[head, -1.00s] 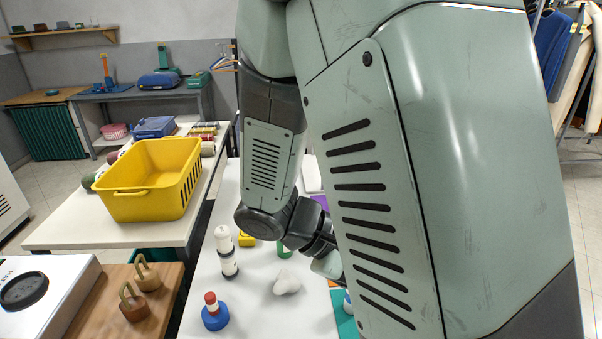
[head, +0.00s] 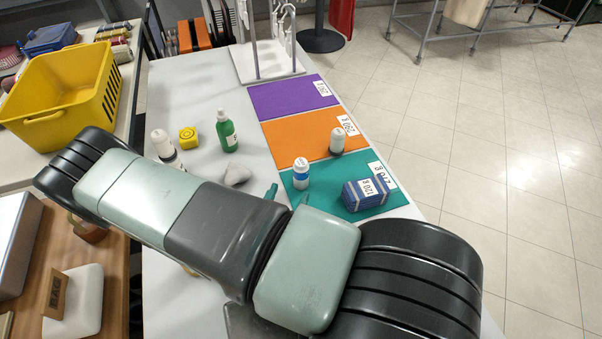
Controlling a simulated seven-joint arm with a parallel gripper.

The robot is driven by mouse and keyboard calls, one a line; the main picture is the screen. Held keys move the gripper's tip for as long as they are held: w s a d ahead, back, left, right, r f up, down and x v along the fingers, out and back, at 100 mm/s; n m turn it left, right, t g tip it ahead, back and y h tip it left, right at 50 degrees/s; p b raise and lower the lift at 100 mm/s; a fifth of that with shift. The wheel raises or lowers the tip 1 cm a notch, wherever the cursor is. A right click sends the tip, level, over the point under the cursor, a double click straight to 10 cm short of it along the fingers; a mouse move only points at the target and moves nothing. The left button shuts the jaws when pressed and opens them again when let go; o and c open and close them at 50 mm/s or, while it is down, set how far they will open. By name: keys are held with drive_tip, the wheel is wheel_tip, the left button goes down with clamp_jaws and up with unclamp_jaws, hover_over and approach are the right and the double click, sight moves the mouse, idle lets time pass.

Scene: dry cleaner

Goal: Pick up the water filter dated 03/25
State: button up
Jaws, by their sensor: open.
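Two white cylinders with black lower parts could be water filters; no date is readable on either. One cylinder (head: 338,138) stands upright on the orange mat (head: 283,138). My gripper (head: 288,196) is mostly hidden behind my arm. Two teal fingertips show apart, near the left edge of the teal mat (head: 372,212), with nothing seen between them. A white bottle with a blue band (head: 301,173) stands just beyond the fingertips.
A striped blue bundle (head: 364,194) tagged 120 g lies on the teal mat. A green bottle (head: 227,133), a yellow block (head: 188,138) and a whitish lump (head: 236,174) stand left of the mats. A purple mat (head: 290,97) and white rack lie beyond. A yellow basket (head: 62,95) sits far left.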

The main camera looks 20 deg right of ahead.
sight(298, 174)
drive_tip(key=x, duration=1)
drive_tip(key=c, duration=1.1)
